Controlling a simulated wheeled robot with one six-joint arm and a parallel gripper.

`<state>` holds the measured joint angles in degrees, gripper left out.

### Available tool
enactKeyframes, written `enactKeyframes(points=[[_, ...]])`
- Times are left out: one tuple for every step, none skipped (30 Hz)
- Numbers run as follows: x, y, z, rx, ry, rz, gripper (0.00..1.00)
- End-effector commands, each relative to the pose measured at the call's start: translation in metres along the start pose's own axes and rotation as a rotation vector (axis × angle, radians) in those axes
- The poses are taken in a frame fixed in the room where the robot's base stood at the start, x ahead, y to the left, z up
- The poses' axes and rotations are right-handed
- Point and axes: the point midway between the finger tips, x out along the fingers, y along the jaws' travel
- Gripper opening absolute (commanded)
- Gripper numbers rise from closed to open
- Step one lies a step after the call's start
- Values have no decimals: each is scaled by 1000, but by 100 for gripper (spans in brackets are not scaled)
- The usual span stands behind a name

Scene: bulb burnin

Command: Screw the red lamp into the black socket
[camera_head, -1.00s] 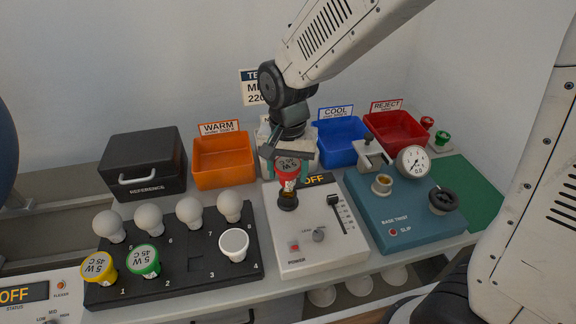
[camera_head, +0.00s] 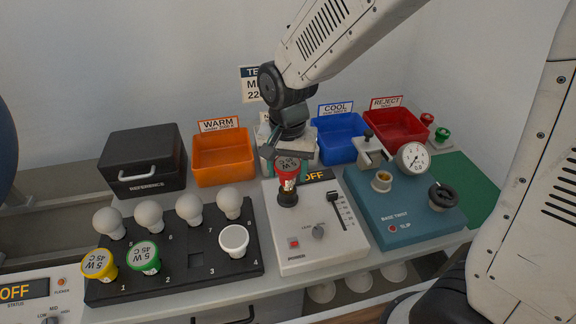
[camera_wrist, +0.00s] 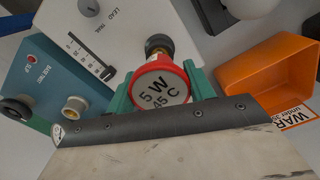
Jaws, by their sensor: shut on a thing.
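The red lamp (camera_head: 287,171), labelled 5 W 45 C, is held upright, cap up, by my gripper (camera_head: 288,163). In the wrist view the lamp's red cap (camera_wrist: 160,85) sits between the green finger pads of my gripper (camera_wrist: 160,93), which is shut on it. The black socket (camera_head: 288,199) stands on the white tester box, directly under the lamp. It also shows just beyond the cap in the wrist view (camera_wrist: 158,44). The lamp's lower end is at the socket's mouth. I cannot tell how far it is seated.
The white tester box (camera_head: 320,240) has a slider and a display reading OFF. A black tray (camera_head: 180,285) with several bulbs stands left. The teal base-twist unit (camera_head: 405,220) stands right. Orange (camera_head: 222,170), blue (camera_head: 352,151) and red (camera_head: 397,140) bins line the back.

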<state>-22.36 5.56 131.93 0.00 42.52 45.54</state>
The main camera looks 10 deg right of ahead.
Motion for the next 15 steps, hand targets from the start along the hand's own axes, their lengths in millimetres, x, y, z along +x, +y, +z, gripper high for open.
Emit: enactKeyframes(points=[[1, 0, 0, 0, -1, 1, 30], [2, 0, 0, 0, -1, 1, 30], [3, 0, 0, 0, -1, 1, 30], [4, 0, 0, 0, -1, 1, 30], [5, 0, 0, 0, -1, 1, 30], [6, 0, 0, 0, -1, 1, 30], [6, 0, 0, 0, 0, 0, 30], [7, 0, 0, 0, 0, 0, 30], [8, 0, 0, 0, 0, 0, 30], [9, 0, 0, 0, 0, 0, 30], [10, 0, 0, 0, 0, 0, 30], [11, 0, 0, 0, 0, 0, 30], [12, 0, 0, 0, 0, 0, 30], [12, 0, 0, 0, -1, 1, 30], [13, 0, 0, 0, -1, 1, 30]])
